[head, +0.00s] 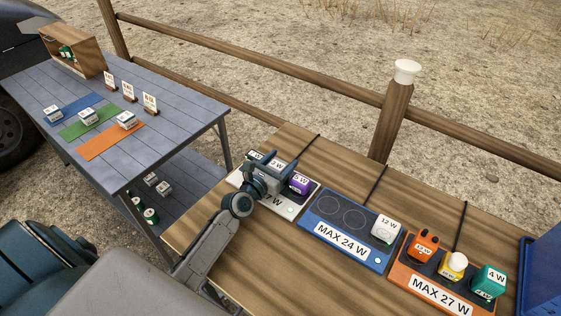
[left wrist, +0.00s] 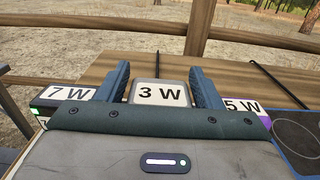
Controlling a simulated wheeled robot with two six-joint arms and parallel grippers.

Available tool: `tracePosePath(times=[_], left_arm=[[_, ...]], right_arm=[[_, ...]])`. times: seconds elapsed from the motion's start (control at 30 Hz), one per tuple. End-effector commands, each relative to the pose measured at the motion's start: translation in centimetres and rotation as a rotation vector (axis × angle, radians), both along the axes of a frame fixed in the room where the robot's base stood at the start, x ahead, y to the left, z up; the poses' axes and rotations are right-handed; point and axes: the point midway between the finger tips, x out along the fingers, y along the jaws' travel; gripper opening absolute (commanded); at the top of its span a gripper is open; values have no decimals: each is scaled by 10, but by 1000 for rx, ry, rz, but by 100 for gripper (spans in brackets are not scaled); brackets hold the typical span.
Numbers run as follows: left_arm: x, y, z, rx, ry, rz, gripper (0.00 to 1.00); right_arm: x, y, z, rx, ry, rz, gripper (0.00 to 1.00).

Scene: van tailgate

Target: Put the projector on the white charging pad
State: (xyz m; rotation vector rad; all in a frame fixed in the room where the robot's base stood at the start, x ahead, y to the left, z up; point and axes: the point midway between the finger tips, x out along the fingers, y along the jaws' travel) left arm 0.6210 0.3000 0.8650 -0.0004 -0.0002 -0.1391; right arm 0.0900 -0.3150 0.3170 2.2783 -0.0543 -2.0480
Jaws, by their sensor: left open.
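The white charging pad (head: 310,196) lies on the near wooden table, its label partly hidden by my left gripper. My left gripper (head: 268,170) is over it, open. In the left wrist view its fingers stand either side of a grey block marked 3 W (left wrist: 160,93); I cannot tell if they touch it. A dark block marked 7 W (left wrist: 68,93) and a purple block marked 5 W (head: 299,184) sit on either side. A white rounded device marked 12 W (head: 384,229) sits on the blue pad. I cannot tell which device is the projector. My right gripper is not in view.
The blue MAX 24 W pad (head: 324,235) has bare rings at left. The orange MAX 27 W pad (head: 431,290) holds an orange, a yellow-and-white and a teal device. A grey slatted table (head: 152,97) with coloured mats stands left. A wooden fence runs behind; a blue bin (head: 542,275) is far right.

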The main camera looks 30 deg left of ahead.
Motion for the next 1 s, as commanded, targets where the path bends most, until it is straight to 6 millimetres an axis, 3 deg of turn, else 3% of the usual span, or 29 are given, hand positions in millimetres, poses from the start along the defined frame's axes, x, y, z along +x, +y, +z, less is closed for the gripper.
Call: tracePosePath(times=[0.17,0.7,1.0], left_arm=[[-6,1,3,2,2,0,60],[-104,14,2,2,2,-1,60],[-119,17,3,0,0,0,60]], right_arm=[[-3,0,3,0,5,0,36],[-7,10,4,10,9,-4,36],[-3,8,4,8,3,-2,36]])
